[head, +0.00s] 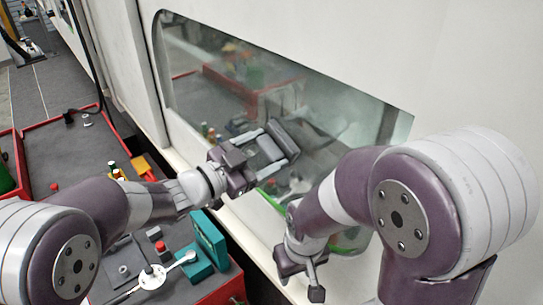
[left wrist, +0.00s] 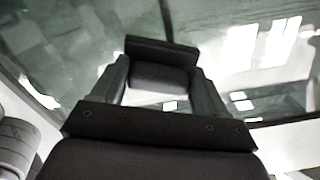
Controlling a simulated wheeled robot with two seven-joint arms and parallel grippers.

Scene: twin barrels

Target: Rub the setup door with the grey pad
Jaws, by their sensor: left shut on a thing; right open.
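The setup door (head: 330,95) is a large window with rounded corners in the white machine wall, reflecting the cell. My left gripper (head: 268,151) is in front of its lower middle, shut on the dark grey pad (head: 284,139). In the left wrist view, the pad (left wrist: 160,78) sits between the two fingers, with the reflecting glass behind it. The pad is at or very near the glass; I cannot tell whether it touches. My right gripper (head: 302,281) is open and empty, low beside the wall, pointing down; its arm hides the lower right part of the door.
A red-edged grey work surface (head: 85,160) lies left of the wall, with small bottles and a yellow block (head: 142,166). A green item (head: 348,238) shows behind the right arm.

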